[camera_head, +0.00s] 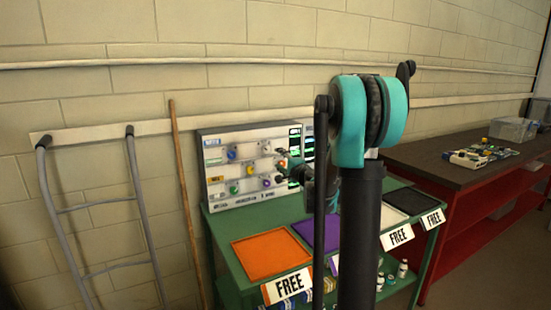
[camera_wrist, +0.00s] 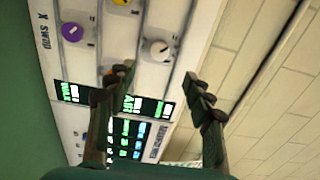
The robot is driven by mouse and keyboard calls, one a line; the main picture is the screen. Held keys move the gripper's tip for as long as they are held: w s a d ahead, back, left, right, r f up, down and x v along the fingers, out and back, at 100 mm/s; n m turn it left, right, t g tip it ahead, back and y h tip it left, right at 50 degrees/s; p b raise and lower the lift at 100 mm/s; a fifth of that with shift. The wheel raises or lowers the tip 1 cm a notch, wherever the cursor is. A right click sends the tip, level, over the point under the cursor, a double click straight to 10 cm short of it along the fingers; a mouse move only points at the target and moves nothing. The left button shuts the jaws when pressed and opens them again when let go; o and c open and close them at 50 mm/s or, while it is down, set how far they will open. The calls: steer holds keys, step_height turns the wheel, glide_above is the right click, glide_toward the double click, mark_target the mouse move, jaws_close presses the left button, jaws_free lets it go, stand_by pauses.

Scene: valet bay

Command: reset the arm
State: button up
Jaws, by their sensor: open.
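My arm stands in the middle of the head view, its dark post and teal joint blocking part of the bench. My gripper (camera_head: 285,163) is in front of the right side of a pale control panel (camera_head: 223,189). In the wrist view my gripper (camera_wrist: 157,76) is open, its two dark fingers spread with nothing seen between them. Beyond the fingers the panel shows a white knob (camera_wrist: 160,50), a purple knob (camera_wrist: 72,32) and lit green displays (camera_wrist: 133,104). I cannot tell whether a finger touches the panel.
The panel stands on a green bench (camera_head: 224,237) with an orange tray (camera_head: 270,255), a purple tray (camera_head: 325,233), a pale tray (camera_head: 392,216) and a black tray (camera_head: 412,201). A ladder (camera_head: 97,205) and a pole (camera_head: 184,190) lean left. A dark-topped red workbench (camera_head: 425,154) stands right.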

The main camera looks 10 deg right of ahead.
steer(key=shift+s+d, duration=0.1)
steer(key=shift+s, duration=0.15)
steer(key=s+a+f+n+g+y, duration=0.1)
steer(key=s+a+f+n+g, duration=0.15)
steer(key=s+a, duration=0.2)
steer(key=s+a+f+n+g+y, duration=0.1)
steer(key=s+a+f+n+g, duration=0.1)
steer(key=s+a+n, duration=0.3)
steer(key=s+f+n+g+h, duration=0.1)
steer(key=s+f, duration=0.3)
steer(key=s, duration=0.2)
steer(key=s+d+f+n+g+h, duration=0.1)
steer(key=s+f+n+g, duration=0.1)
steer(key=s+f, duration=0.2)
steer(key=s+d+f+n+g+h, duration=0.1)
steer(key=s+f, duration=0.3)
steer(key=s, duration=0.6)
steer(key=shift+d+f+n+g, duration=0.15)
steer(key=shift+f+n+g, duration=0.15)
steer(key=shift+g, duration=0.45)
steer(key=s+d+f+n+g+h, duration=0.1)
steer(key=s+d+f+h, duration=0.1)
steer(key=s, duration=0.4)
steer(key=s+d+f+n+g+h, duration=0.1)
steer(key=s+d+f+g+h, duration=0.1)
steer(key=s+d+f, duration=0.3)
steer(key=shift+s+d+f+h, duration=0.25)
steer(key=shift+s+h, duration=0.05)
steer(key=shift+s, duration=0.85)
